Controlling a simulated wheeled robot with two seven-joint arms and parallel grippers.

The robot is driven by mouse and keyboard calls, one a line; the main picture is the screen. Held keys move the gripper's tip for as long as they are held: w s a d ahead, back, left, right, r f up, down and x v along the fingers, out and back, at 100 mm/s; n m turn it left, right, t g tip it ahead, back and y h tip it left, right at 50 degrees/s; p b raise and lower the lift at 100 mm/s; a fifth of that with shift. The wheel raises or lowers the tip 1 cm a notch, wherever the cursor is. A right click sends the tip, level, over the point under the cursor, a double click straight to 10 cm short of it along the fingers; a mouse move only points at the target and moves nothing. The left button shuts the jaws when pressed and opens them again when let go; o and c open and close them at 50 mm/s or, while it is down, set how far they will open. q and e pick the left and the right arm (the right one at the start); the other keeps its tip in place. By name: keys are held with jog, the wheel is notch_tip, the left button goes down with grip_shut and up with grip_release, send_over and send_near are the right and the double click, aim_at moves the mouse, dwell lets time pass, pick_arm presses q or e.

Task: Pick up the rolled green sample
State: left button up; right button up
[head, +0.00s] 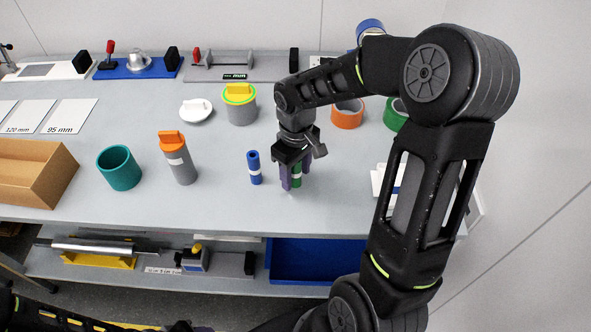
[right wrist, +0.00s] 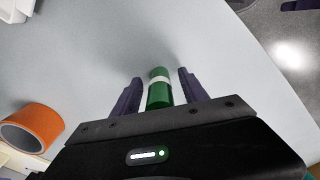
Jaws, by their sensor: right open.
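The rolled green sample (right wrist: 158,88) is a small green roll with a white band, standing upright on the table. In the right wrist view it lies between the two purple fingers of my right gripper (right wrist: 160,92), with a visible gap on each side. In the head view my right gripper (head: 291,177) points down around the green sample (head: 297,174), which is partly hidden by the fingers. My right gripper is open. Part of my left arm shows at the lower left of the head view, but its gripper is not seen.
A blue roll (head: 254,168) with a white band stands just left of the right gripper. An orange-capped grey cylinder (head: 178,163), a teal ring (head: 119,168) and a yellow-topped grey can (head: 240,106) stand further left. An orange ring (head: 347,114) and a green ring (head: 396,113) are behind.

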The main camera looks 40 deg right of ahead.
jog(key=shift+c, duration=0.3)
grip_shut()
dwell(0.3)
